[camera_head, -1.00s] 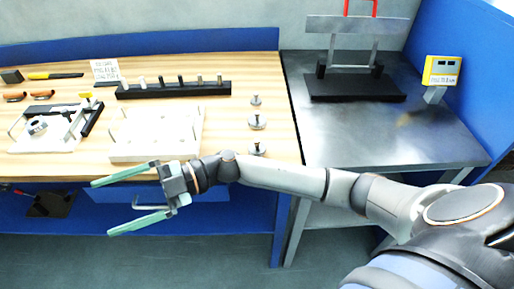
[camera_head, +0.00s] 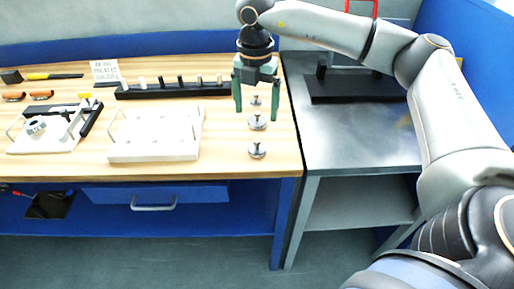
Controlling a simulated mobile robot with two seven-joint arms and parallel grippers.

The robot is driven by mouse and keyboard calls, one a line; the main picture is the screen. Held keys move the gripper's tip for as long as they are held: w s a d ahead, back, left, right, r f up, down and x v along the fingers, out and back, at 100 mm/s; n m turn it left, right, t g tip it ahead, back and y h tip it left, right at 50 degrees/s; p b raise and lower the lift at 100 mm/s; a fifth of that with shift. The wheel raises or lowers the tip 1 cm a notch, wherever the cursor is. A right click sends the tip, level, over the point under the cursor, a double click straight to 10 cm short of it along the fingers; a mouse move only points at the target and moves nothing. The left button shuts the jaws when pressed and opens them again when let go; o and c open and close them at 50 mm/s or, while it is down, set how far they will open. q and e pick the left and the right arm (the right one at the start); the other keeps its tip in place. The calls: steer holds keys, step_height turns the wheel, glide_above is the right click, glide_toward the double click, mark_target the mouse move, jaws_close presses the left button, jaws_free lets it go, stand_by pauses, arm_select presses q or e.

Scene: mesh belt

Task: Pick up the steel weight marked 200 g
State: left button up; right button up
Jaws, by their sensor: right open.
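Three steel weights with knobs stand in a row near the right end of the wooden bench: a far one (camera_head: 256,100), a middle one (camera_head: 257,122) and a near one (camera_head: 257,151). Their markings are too small to read, so I cannot tell which is the 200 g one. My right gripper (camera_head: 257,113) is open and points down over the row, its green fingers on either side of the far and middle weights in the picture. It holds nothing, and I cannot tell its exact height. My left gripper is not in view.
Behind is a black rack (camera_head: 175,91) with several small pegs. A white fixture (camera_head: 42,140) stands at left. A steel table (camera_head: 350,140) with a black stand (camera_head: 355,90) adjoins the bench at right.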

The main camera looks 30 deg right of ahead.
mark_target(257, 141)
step_height(257, 141, down, 6)
steer(key=shift+f, duration=0.1)
steer(key=shift+s+a+f+p, duration=0.1)
steer(key=shift+f+p, duration=0.15)
steer(key=shift+f, duration=0.6)
steer(key=shift+s+d+f+p, duration=0.1)
steer(key=shift+f+p, duration=0.1)
steer(key=shift+f, duration=0.7)
steer(key=shift+s+a+f+p, duration=0.1)
steer(key=shift+f+p, duration=0.15)
steer(key=shift+f, duration=0.6)
jaws_close()
